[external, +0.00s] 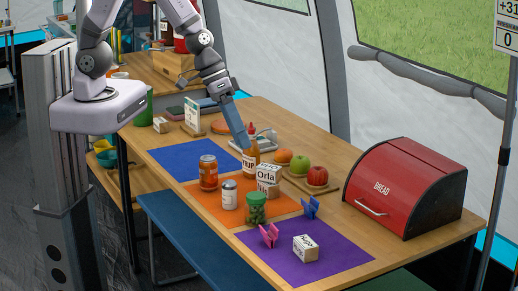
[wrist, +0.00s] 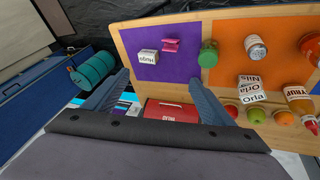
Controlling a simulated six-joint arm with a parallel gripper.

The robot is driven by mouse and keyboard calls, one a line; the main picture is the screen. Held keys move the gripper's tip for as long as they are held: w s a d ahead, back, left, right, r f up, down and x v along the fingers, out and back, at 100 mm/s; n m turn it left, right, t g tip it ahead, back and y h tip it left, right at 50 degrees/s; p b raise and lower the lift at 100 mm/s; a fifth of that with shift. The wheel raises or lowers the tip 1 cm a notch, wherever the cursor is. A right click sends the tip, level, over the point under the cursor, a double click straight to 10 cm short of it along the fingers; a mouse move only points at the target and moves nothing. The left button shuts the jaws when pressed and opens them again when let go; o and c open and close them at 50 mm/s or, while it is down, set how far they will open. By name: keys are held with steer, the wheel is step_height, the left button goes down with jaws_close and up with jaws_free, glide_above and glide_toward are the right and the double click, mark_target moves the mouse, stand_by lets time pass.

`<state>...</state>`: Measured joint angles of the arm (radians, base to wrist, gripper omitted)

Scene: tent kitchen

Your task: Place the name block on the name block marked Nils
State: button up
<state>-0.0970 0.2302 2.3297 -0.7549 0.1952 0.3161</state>
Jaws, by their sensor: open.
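A white and wooden name block marked Orla (external: 270,174) sits on top of another block at the edge of the orange mat. The lower block (external: 264,190) has its lettering hard to read in the external view; in the wrist view its face reads Nils (wrist: 249,80), with Orla (wrist: 251,91) stacked against it. Another name block, seemingly marked Hugo (external: 305,249), lies on the purple mat; it also shows in the wrist view (wrist: 148,57). My gripper (external: 244,146) is open and empty, above the table near the syrup bottle. Its two fingers (wrist: 158,80) are spread in the wrist view.
Pink (external: 269,236) and blue (external: 311,207) clips stand by the purple mat. A red bread box (external: 405,190) is at right.

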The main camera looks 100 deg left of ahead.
steer(key=s+r+m+g+y, duration=0.1)
steer(key=s+m+g, duration=0.4)
steer(key=s, duration=1.3)
steer(key=shift+s+d+r+m, duration=0.3)
steer(key=shift+r, duration=0.25)
